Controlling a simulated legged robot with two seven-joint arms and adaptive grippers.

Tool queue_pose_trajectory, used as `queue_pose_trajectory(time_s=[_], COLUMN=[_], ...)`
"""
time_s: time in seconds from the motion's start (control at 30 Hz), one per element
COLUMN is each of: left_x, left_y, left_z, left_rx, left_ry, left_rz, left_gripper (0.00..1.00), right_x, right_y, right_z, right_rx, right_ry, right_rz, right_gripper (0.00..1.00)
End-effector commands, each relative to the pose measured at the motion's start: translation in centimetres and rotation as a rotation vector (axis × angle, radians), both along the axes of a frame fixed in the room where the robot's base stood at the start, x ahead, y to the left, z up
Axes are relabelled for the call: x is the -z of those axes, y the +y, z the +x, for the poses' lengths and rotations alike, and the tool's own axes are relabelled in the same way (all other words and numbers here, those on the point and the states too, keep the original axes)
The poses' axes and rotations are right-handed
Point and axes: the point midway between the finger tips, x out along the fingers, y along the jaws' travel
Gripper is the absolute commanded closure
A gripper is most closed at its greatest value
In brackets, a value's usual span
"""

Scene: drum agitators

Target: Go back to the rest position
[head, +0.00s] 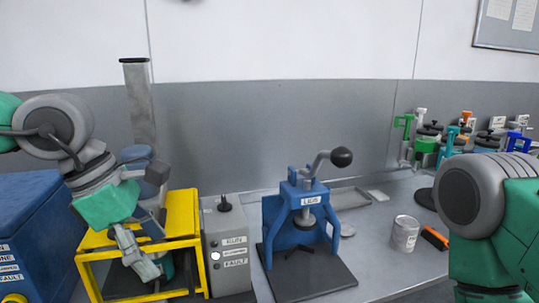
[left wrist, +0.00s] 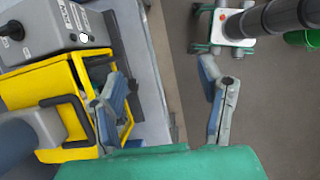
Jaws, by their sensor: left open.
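My left gripper (head: 143,262) is low in front of the yellow frame (head: 187,196) in the head view. In the left wrist view the same gripper (left wrist: 165,92) has its two fingers spread wide, with nothing between them. Between the fingers there I see the table edge and the floor. The yellow frame (left wrist: 75,135) lies beside and behind the left finger; I cannot tell whether they touch. My right arm shows only as a grey and green joint at the right of the head view, and its gripper is out of view.
A grey control box (head: 228,245) stands right of the frame. A blue press (head: 300,225) marked LIDS, a can (head: 404,235) and an orange-black tool (head: 434,239) are on the table. A blue cabinet (head: 30,240) is at left. Coloured clamps (head: 425,146) crowd the back right.

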Motion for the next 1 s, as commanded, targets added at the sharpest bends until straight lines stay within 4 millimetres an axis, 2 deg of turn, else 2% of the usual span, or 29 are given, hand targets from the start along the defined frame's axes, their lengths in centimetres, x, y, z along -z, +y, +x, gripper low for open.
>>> queue_pose_trajectory(time_s=[0.03,0.27,0.37,0.47,0.57,0.67,0.7,0.77,0.8,0.9,1.0], left_x=[1.3,6.5,9.5,13.2,17.9,24.2,27.3,32.0,34.9,41.4,47.1], left_y=[0.1,0.8,1.3,2.0,2.9,4.0,4.6,5.5,6.0,7.0,7.8], left_z=[0.1,0.7,0.6,0.6,0.5,-0.1,-0.5,-1.6,-2.4,-5.1,-8.7], left_rx=[0.007,0.05,0.083,0.131,0.204,0.329,0.401,0.529,0.624,0.876,1.142], left_ry=[-0.002,-0.03,-0.049,-0.074,-0.102,-0.14,-0.159,-0.19,-0.211,-0.256,-0.285], left_rz=[0.02,0.126,0.189,0.262,0.35,0.461,0.51,0.576,0.611,0.661,0.658], left_gripper=[0.38,0.38,0.38,0.38,0.38,0.38,0.38,0.38,0.38,0.38,0.38], right_x=[0.4,1.6,2.4,3.3,4.5,6.3,7.2,8.7,9.7,11.9,14.1], right_y=[0.0,0.0,0.0,0.0,0.0,0.0,0.0,0.0,0.0,0.0,0.0], right_z=[0.1,0.1,0.1,0.1,0.1,0.0,0.1,0.1,0.0,0.1,0.1], right_rx=[0.0,0.0,0.0,0.0,0.0,0.0,0.0,0.0,0.0,0.0,0.0], right_ry=[-0.001,-0.002,-0.002,-0.001,-0.001,-0.001,-0.001,-0.001,-0.001,0.0,-0.001], right_rz=[0.0,0.0,0.0,0.0,0.0,0.0,0.0,0.0,0.0,0.0,0.0], right_gripper=[0.6,0.6,0.6,0.6,0.6,0.6,0.6,0.6,0.6,0.6,0.6])
